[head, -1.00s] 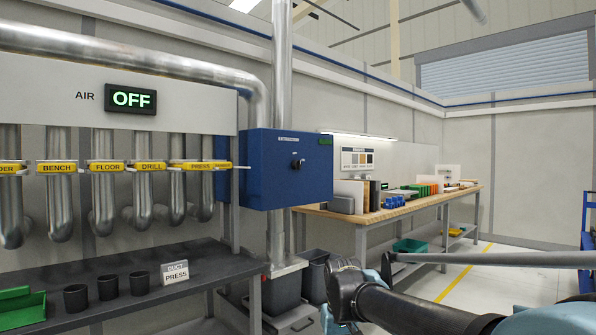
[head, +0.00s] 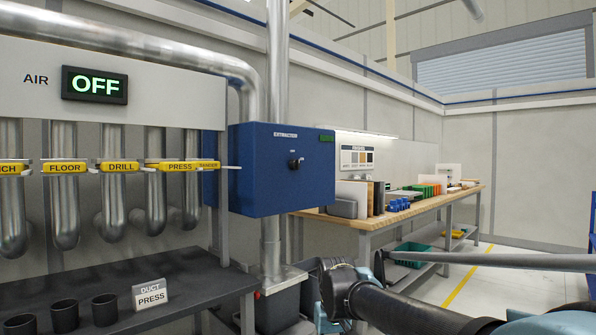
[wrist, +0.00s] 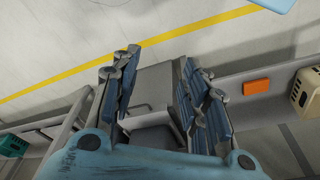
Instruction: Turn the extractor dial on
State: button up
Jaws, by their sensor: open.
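The extractor dial (head: 295,163) is a small black knob on the front of the blue extractor box (head: 262,190), right of the duct pipes in the head view. A green label sits at the box's upper right. The air display (head: 95,85) reads OFF in green. My gripper (wrist: 155,95) shows in the wrist view with its two blue fingers apart and nothing between them. It points down toward the floor and grey bins. In the head view my arm is at the lower right, below and apart from the box; the fingertips are not clear there.
Yellow-tagged duct gates (head: 120,167) line the pipes at left. A dark shelf (head: 190,268) below holds black cups (head: 105,309) and a DUCT PRESS sign (head: 151,295). A wooden workbench (head: 400,216) stands along the back wall. Open floor (head: 500,292) lies at right.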

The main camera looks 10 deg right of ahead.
jog(key=shift+o, duration=0.7)
jog(key=w+a+r+n+y, duration=0.1)
jog(key=w+a+r+y, duration=0.1)
jog(key=w+r, duration=0.3)
jog(key=w+a+r+n+t+y, duration=0.1)
jog(key=w+a+r+y, duration=0.2)
jog(key=w+r, duration=0.3)
notch_tip(320, 180, up, 3)
jog(key=shift+w+a+f+t, duration=0.1)
jog(key=shift+w+a+t, duration=0.2)
jog(key=shift+a, duration=0.05)
jog(key=n+t+y, duration=0.3)
jog(key=t+y, duration=0.4)
jog(key=t, duration=0.3)
send_near(299, 166)
jog(key=x, duration=1)
jog(key=shift+w+a, duration=0.1)
jog(key=shift+w, duration=0.15)
jog(key=c, duration=1.1)
